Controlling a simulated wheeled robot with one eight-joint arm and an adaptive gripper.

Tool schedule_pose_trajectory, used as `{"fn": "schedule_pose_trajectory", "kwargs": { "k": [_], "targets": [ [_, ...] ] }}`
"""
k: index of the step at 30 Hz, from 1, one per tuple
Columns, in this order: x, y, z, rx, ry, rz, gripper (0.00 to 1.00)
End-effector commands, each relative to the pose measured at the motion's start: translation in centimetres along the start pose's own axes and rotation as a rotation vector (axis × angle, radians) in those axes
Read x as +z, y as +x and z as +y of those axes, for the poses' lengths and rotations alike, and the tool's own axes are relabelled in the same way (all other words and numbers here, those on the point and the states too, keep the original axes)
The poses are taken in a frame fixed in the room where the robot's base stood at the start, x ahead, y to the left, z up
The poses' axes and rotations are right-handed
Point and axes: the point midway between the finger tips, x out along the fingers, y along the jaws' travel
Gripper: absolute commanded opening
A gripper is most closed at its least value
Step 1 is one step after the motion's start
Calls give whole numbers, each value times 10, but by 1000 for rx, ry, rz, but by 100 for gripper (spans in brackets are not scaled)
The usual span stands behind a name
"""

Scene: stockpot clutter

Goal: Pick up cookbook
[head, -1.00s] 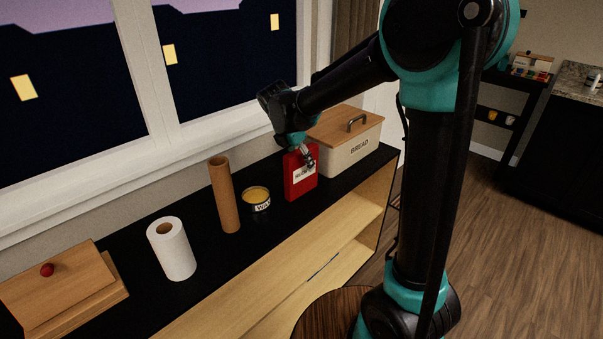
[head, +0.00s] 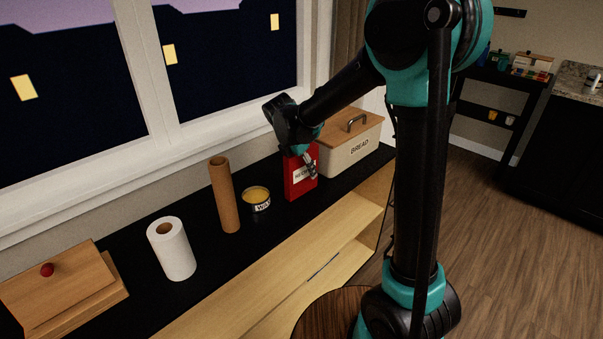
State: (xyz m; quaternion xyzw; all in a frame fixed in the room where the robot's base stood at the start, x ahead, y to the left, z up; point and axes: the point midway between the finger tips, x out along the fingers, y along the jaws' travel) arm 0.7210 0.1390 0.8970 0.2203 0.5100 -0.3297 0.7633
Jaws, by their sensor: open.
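The cookbook (head: 300,189) is a red book with a white label, standing upright on the black shelf top in the head view. My gripper (head: 311,168) is open, pointing down at the book's upper part. One finger shows in front of the cover, over the right side of the label. The other finger is hidden, and I cannot tell whether the gripper touches the book.
A cream bread box (head: 350,152) with a wooden lid stands close at the book's right. A wax tin (head: 256,198), a cardboard tube (head: 222,195), a paper roll (head: 171,249) and a wooden box (head: 60,290) stand to the left. The window is behind.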

Motion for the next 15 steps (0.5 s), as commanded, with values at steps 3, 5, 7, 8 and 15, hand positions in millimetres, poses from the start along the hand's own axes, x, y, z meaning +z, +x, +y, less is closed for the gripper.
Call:
{"fn": "schedule_pose_trajectory", "kwargs": {
  "k": [3,5,7,8,15],
  "targets": [
    [0,1,0,0,0,0,50],
    [0,1,0,0,0,0,50],
    [0,1,0,0,0,0,50],
    [0,1,0,0,0,0,50],
    [0,1,0,0,0,0,30]
  ]
}}
